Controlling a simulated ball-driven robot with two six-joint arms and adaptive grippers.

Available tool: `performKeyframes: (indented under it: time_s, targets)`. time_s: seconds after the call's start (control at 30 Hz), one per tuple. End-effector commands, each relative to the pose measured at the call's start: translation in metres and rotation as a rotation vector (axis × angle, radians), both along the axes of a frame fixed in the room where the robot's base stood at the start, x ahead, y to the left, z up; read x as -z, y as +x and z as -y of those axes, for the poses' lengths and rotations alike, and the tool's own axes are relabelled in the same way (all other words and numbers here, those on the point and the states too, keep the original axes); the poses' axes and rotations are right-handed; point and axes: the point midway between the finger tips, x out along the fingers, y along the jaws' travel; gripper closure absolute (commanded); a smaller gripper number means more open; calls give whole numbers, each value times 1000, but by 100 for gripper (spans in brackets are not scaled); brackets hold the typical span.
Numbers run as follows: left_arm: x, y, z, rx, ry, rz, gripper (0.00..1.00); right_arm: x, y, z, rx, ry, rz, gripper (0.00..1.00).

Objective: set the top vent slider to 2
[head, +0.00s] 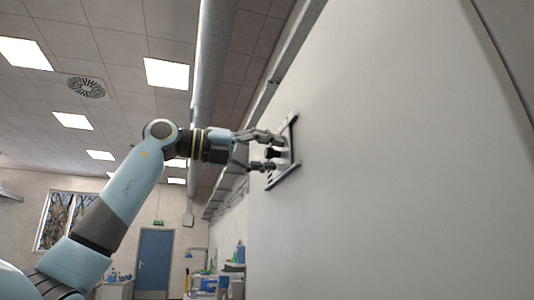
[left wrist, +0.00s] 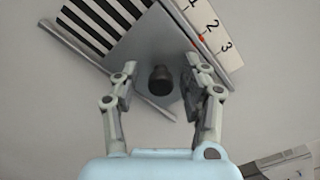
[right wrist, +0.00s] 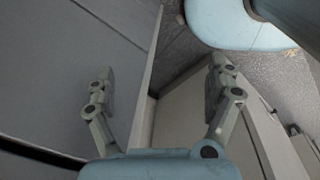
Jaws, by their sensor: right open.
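The vent slider's grey plate (left wrist: 140,52) is on the pale wall, with a dark round knob (left wrist: 160,78) standing out from it. A white scale (left wrist: 221,40) with 1, 2 and 3 runs along its edge, and a small red mark (left wrist: 201,38) lies close to the 2. My left gripper (left wrist: 160,84) is open, with one finger on each side of the knob and visible gaps to it. In the head view my left gripper (head: 277,151) reaches the vent's frame (head: 284,179). My right gripper (right wrist: 160,84) is open and empty, away from the vent.
Black and white vent stripes (left wrist: 92,38) show beside the plate. A rail (left wrist: 105,70) borders the vent. The large wall (head: 400,150) is otherwise bare to the right. A blue door (head: 154,262) and a bench with bottles (head: 215,282) are far behind.

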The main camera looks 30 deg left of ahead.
Motion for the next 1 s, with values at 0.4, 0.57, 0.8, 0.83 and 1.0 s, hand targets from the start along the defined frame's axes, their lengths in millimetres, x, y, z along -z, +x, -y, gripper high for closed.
performKeyframes:
  time_s: [0.4, 0.57, 0.8, 0.83, 1.0]
  targets:
    - [1, -11, -11, -4, 2, -1, 54, 0, -1, 4, -1, -5, -1, 12]
    - [1, -30, -29, -7, 4, -2, 54, 0, -1, 3, -1, -3, -1, 12]
    - [1, -51, -45, -3, 2, -2, 54, 0, -1, 2, -1, -3, -1, 12]
    - [1, -52, -47, -3, 3, -2, 54, 0, -1, 2, -1, -3, -1, 12]
    - [0, -57, -49, -1, 0, -1, 54, 0, 0, 2, -1, -2, -1, 12]
